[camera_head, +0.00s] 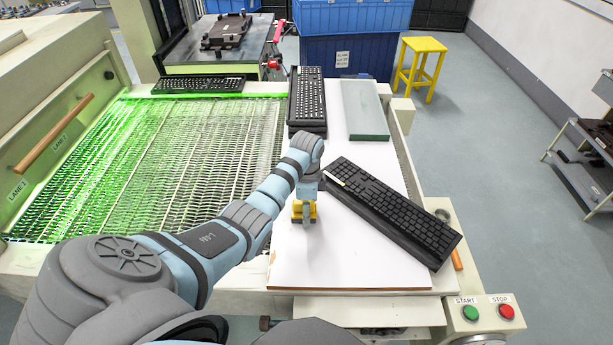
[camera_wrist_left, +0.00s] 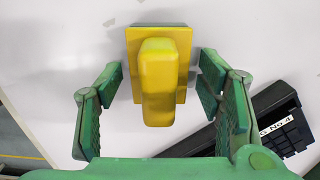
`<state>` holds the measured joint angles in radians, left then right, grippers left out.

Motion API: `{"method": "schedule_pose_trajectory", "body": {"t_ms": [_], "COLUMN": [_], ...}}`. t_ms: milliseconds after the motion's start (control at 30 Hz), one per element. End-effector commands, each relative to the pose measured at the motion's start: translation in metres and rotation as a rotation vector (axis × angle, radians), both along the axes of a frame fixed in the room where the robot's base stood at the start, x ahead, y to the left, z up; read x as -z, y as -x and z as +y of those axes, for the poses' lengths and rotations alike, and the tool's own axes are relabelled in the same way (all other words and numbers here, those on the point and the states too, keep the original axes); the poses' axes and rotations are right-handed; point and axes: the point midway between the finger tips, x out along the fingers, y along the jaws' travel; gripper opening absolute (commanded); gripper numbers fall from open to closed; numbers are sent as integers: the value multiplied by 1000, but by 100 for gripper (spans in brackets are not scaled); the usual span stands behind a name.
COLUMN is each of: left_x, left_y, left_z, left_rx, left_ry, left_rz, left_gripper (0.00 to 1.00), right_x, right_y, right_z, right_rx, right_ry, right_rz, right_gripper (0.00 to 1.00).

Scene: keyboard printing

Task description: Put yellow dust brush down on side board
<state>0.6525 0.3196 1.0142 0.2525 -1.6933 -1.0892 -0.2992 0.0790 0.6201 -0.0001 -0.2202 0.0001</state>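The yellow dust brush (camera_head: 297,210) is on the white side board (camera_head: 345,262), mostly covered by my left gripper (camera_head: 305,213) in the head view. In the left wrist view the brush (camera_wrist_left: 158,85) shows a yellow handle above a wider yellow block, against the white board (camera_wrist_left: 50,60). My left gripper (camera_wrist_left: 162,75) is open, with one green finger on each side of the brush and a visible gap to each. The brush's underside is hidden. My right gripper is not in view.
A black keyboard (camera_head: 392,207) lies slanted right of the brush. Another stack of keyboards (camera_head: 307,100) and a grey-green block (camera_head: 364,110) lie farther back. The mesh conveyor (camera_head: 150,160) is left. START (camera_head: 471,313) and STOP (camera_head: 506,311) buttons are front right. The board's front is clear.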

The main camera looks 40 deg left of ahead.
Motion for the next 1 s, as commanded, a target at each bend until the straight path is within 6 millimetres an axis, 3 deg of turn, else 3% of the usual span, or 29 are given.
{"method": "schedule_pose_trajectory", "body": {"t_ms": [267,700,800,1000], "left_x": [-7,-114,-124,-124], "left_y": [-1,-1,-1,-1], "left_z": [0,0,0,0], "left_rx": [0,1,0,0], "left_ry": [0,0,1,1], "left_rz": [-2,-1,-1,1], "left_gripper": [61,61,61,61], "right_x": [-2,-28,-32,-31], "right_y": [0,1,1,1], "right_z": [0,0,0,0], "right_rx": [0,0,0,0], "right_ry": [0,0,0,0], "right_rz": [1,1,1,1], "right_gripper": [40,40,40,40]}}
